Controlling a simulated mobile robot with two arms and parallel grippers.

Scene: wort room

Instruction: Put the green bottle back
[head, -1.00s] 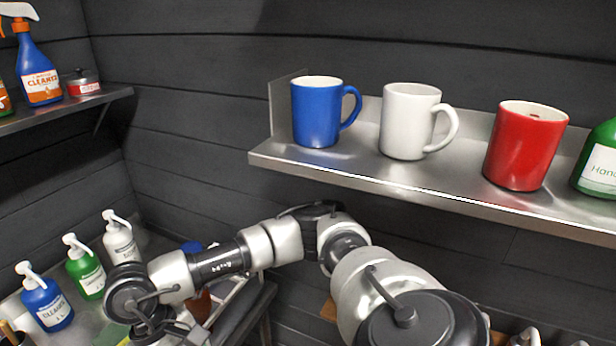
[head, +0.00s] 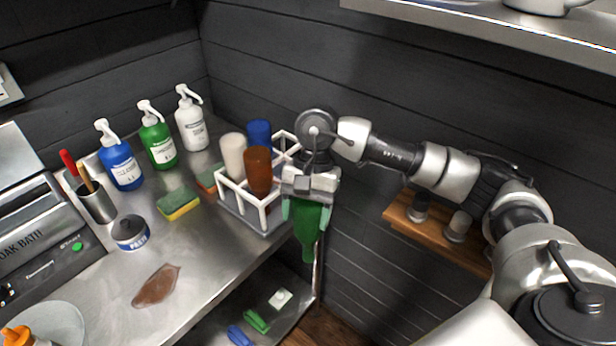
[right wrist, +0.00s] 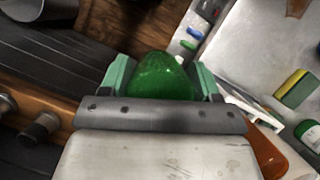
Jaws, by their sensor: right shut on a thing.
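The green bottle (head: 307,232) hangs neck down in my right gripper (head: 306,208), just right of the white rack and past the counter's edge. In the right wrist view the green bottle (right wrist: 160,78) shows as a rounded green end between the pale green fingers of my right gripper (right wrist: 162,80). The white rack (head: 236,207) stands on the counter and holds a white bottle (head: 233,157), a blue bottle (head: 259,134) and a brown bottle (head: 258,172). The rack's right side is partly hidden by my gripper. My left gripper is not in view.
Pump bottles in blue (head: 121,165), green (head: 158,144) and white (head: 191,124) stand along the wall. A sponge (head: 178,204) and a paste tin (head: 131,233) lie on the metal counter (head: 215,262). A wooden wall shelf (head: 437,237) is to the right.

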